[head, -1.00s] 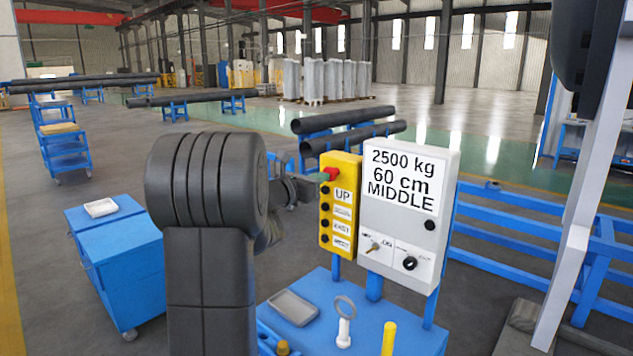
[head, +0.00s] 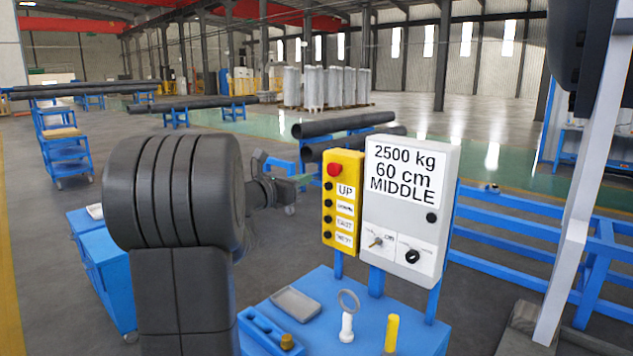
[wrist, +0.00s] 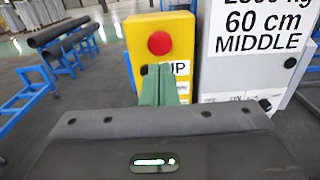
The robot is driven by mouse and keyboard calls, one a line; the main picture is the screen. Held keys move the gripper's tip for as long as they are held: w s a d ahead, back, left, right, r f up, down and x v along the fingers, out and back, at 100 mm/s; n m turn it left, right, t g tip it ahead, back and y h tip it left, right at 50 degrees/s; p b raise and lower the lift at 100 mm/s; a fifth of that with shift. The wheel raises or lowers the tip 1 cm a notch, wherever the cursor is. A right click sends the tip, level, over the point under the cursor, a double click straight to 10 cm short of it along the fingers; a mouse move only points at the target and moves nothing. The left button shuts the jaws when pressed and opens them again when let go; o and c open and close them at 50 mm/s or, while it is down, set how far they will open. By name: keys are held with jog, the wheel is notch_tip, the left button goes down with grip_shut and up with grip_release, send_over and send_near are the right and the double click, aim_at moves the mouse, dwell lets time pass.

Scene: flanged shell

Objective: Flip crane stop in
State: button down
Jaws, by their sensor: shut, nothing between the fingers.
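The yellow crane control box (head: 342,215) stands on a post beside the grey box. Its red stop button (head: 334,169) is at the top, in plain sight. The button also shows in the wrist view (wrist: 160,43), facing me; I cannot tell whether it is pressed in. My gripper (head: 304,179) is left of the yellow box, apart from the button. In the wrist view its green fingers (wrist: 158,84) are together and empty, with their tips just below the button in the picture. They hide part of the label "UP" and the box's lower front.
The grey box (head: 405,215) with a "2500 kg 60 cm MIDDLE" sign, a switch and a knob is close on the right. Below is a blue table (head: 375,310) with a grey tray (head: 296,304), a ring-topped white piece (head: 347,318) and a yellow post (head: 391,334).

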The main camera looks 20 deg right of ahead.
jog(key=v, duration=0.5)
jog(key=shift+a+f+b, duration=0.15)
jog(key=shift+f+b, duration=0.05)
jog(key=shift+b, duration=0.2)
